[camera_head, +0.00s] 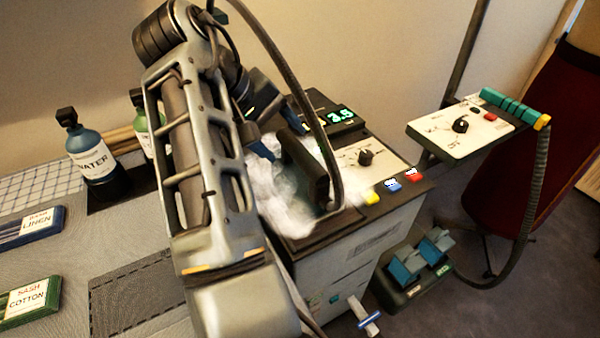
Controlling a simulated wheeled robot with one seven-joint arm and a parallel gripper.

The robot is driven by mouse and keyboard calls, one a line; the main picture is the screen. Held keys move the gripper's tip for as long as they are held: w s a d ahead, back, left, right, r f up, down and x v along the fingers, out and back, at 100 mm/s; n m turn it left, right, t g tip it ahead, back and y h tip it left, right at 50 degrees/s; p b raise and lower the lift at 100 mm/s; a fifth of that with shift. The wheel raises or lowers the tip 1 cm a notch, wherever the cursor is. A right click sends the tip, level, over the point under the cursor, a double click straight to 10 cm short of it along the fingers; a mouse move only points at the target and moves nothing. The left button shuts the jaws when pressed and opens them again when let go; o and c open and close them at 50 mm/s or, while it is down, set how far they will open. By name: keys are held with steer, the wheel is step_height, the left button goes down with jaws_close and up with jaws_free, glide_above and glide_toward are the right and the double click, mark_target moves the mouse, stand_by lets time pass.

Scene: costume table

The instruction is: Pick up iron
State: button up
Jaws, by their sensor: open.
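The iron (306,168) sits on top of the steam station (330,232), its dark handle showing through white steam. The steam hides most of its base. A dark hose or cord runs from above down to the iron. My gripper (284,138) is open just above and to the left of the iron's handle. Its blue fingertips are apart, near the handle's upper end. I cannot tell whether either finger touches the handle. My arm covers part of the view left of the iron.
A control panel (464,128) with a teal handle and hose is at the right. Foot pedals (420,262) lie below.

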mark_target(295, 148)
steer(key=shift+w+p+x, duration=0.1)
steer(key=shift+p+x, duration=0.1)
steer(key=shift+x, duration=1.55)
steer(key=shift+w+p+x, duration=0.15)
steer(key=shift+p+x, duration=0.05)
steer(key=shift+x, duration=1.6)
steer(key=shift+r, duration=0.1)
jaws_close()
steer(key=shift+a, duration=0.1)
steer(key=shift+r, duration=0.1)
